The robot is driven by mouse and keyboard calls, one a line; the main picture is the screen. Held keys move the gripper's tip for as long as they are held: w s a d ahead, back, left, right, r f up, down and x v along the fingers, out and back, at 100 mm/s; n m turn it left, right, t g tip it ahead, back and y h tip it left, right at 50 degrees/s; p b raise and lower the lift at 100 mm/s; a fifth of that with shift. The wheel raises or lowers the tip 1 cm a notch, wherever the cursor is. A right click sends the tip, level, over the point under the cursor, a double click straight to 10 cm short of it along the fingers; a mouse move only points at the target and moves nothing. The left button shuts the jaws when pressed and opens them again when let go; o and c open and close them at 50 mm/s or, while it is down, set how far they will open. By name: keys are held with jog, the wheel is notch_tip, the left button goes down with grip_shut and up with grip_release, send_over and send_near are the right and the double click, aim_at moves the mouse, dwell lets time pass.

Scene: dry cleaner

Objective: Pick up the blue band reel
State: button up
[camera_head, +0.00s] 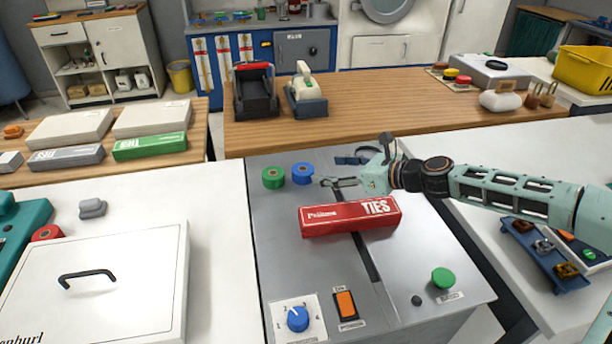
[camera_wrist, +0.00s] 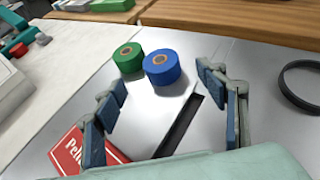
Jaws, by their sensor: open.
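The blue band reel (camera_head: 302,173) lies flat on the grey metal top of the machine, with a brown hole in its middle. A green reel (camera_head: 273,178) lies close on its left. In the wrist view the blue reel (camera_wrist: 162,67) is ahead of my gripper, beyond its fingertips, with the green reel (camera_wrist: 128,57) beside it. My gripper (camera_head: 328,182) is open and empty, a short way right of the blue reel. Its blue-padded fingers (camera_wrist: 164,87) stand wide apart in the wrist view.
A red TIES box (camera_head: 350,218) lies in front of my gripper; its corner shows in the wrist view (camera_wrist: 80,152). A black ring (camera_wrist: 302,84) lies to the right. A dark slot (camera_wrist: 182,125) crosses the metal top. A wooden counter (camera_head: 400,98) stands behind.

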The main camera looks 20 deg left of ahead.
aim_at(303, 169)
jog(key=b+x, duration=0.1)
jog(key=x, duration=0.8)
jog(key=shift+d+f, duration=0.1)
jog(key=shift+f, duration=0.05)
jog(key=shift+s, duration=0.1)
jog(key=c, duration=1.3)
